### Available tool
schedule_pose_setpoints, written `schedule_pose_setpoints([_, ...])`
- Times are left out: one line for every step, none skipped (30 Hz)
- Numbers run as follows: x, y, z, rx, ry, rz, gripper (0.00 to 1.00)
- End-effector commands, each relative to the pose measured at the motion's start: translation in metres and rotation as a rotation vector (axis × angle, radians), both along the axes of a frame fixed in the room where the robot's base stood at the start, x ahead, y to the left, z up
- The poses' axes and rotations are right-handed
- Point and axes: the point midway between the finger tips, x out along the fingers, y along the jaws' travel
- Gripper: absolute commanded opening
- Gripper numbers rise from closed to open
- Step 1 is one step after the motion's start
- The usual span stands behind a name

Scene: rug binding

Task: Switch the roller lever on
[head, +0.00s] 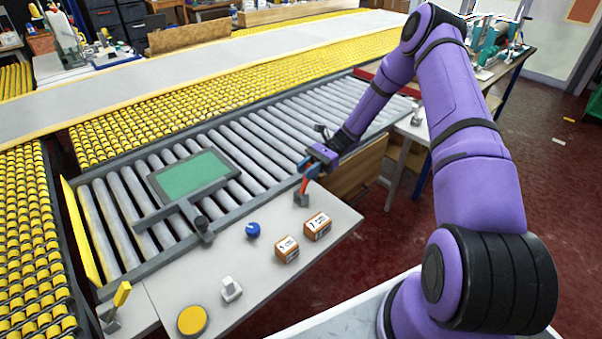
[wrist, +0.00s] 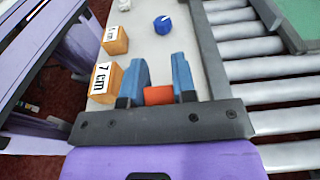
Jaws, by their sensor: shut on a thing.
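A red lever (head: 303,187) stands on a small grey base (head: 301,200) on the grey side table, beside the roller conveyor. My gripper (head: 311,164) reaches down to it from the upper right. In the wrist view my gripper (wrist: 159,78) has its two blue fingers on either side of the red lever's end (wrist: 158,95), shut on it. The lever leans slightly, its top toward the right in the head view. Its base is hidden in the wrist view.
The side table (head: 205,275) also bears a blue knob (head: 253,230), two orange-brown blocks marked in cm (head: 287,249) (head: 317,226), a white switch (head: 231,288) and a yellow disc (head: 192,320). A yellow lever (head: 122,294) stands at the left. A green panel (head: 194,173) lies over the rollers.

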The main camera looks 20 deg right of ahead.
Motion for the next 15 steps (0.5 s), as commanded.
schedule_pose_setpoints([0.001,-0.004,-0.002,0.033,0.010,-0.003,0.00])
schedule_pose_setpoints([0.002,-0.006,-0.003,0.052,0.016,-0.004,0.00])
schedule_pose_setpoints([0.003,-0.008,-0.003,0.076,0.023,-0.004,0.00])
schedule_pose_setpoints([0.003,-0.009,-0.004,0.091,0.029,-0.003,0.00])
schedule_pose_setpoints([0.004,-0.010,-0.004,0.108,0.034,-0.003,0.00])
schedule_pose_setpoints([0.004,-0.012,-0.005,0.126,0.039,-0.003,0.00])
schedule_pose_setpoints([0.005,-0.013,-0.005,0.139,0.044,-0.002,0.00])
schedule_pose_setpoints([0.005,-0.014,-0.006,0.150,0.049,-0.002,0.00])
schedule_pose_setpoints([0.005,-0.015,-0.006,0.165,0.053,-0.002,0.00])
schedule_pose_setpoints([0.005,-0.016,-0.006,0.174,0.056,-0.002,0.00])
schedule_pose_setpoints([0.006,-0.017,-0.007,0.182,0.059,-0.002,0.00])
schedule_pose_setpoints([0.006,-0.018,-0.007,0.192,0.062,-0.002,0.00])
schedule_pose_setpoints([0.006,-0.018,-0.007,0.199,0.064,-0.001,0.00])
schedule_pose_setpoints([0.006,-0.019,-0.008,0.204,0.066,-0.002,0.00])
schedule_pose_setpoints([0.006,-0.019,-0.008,0.209,0.068,-0.002,0.00])
